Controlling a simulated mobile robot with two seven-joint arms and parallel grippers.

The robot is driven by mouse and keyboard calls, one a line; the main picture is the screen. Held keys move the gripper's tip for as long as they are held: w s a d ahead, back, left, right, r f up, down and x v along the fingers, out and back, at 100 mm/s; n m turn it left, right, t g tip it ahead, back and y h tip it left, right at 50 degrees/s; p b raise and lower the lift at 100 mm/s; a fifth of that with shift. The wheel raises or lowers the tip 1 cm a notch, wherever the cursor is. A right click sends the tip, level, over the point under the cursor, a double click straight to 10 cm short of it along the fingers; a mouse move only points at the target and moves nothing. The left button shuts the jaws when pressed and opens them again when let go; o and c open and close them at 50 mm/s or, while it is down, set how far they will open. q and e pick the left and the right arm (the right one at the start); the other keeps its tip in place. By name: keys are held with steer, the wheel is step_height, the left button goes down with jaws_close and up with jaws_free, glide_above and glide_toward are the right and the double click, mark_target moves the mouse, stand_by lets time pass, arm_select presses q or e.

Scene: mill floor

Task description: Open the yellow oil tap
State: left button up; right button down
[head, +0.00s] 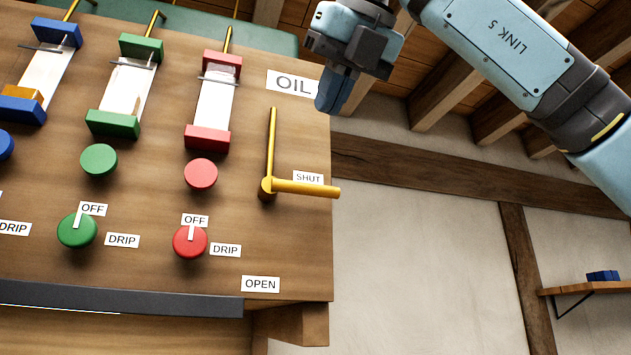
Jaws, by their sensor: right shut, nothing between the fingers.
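The yellow oil tap (305,188) is on the right part of the wooden panel (150,265). Its lever points right, just below the SHUT label (308,177), and its end reaches past the panel's right edge. A thin brass pipe (271,145) runs up from its pivot. The OPEN label (260,284) is below the pivot. The OIL label (292,84) is above. My right gripper (330,106) is shut and empty, above the lever and beside the OIL label, apart from the tap in the picture. My left gripper is not in view.
Green (77,230) and red (190,242) knobs with OFF and DRIP labels are left of the tap. Red (201,173) and green (98,160) round buttons sit above them, under coloured gauges. A small shelf (590,288) is at far right. Pale wall lies beyond the panel.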

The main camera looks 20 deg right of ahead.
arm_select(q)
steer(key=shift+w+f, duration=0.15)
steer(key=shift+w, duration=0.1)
arm_select(e)
steer(key=shift+m+t+h, duration=0.3)
steer(key=shift+m+h, duration=0.4)
steer(key=s+d+r, duration=0.2)
steer(key=shift+d+r, duration=0.35)
steer(key=shift+s, duration=0.1)
steer(key=p, duration=0.3)
glide_toward(301, 192)
steer(key=w+d+f, duration=0.2)
steer(key=w+d, duration=0.1)
steer(key=w, duration=0.2)
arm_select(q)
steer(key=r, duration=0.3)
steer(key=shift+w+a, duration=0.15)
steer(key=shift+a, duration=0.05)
arm_select(e)
steer(key=shift+w+a+f, duration=0.25)
steer(key=shift+w+f, duration=0.2)
steer(key=shift+w, duration=0.15)
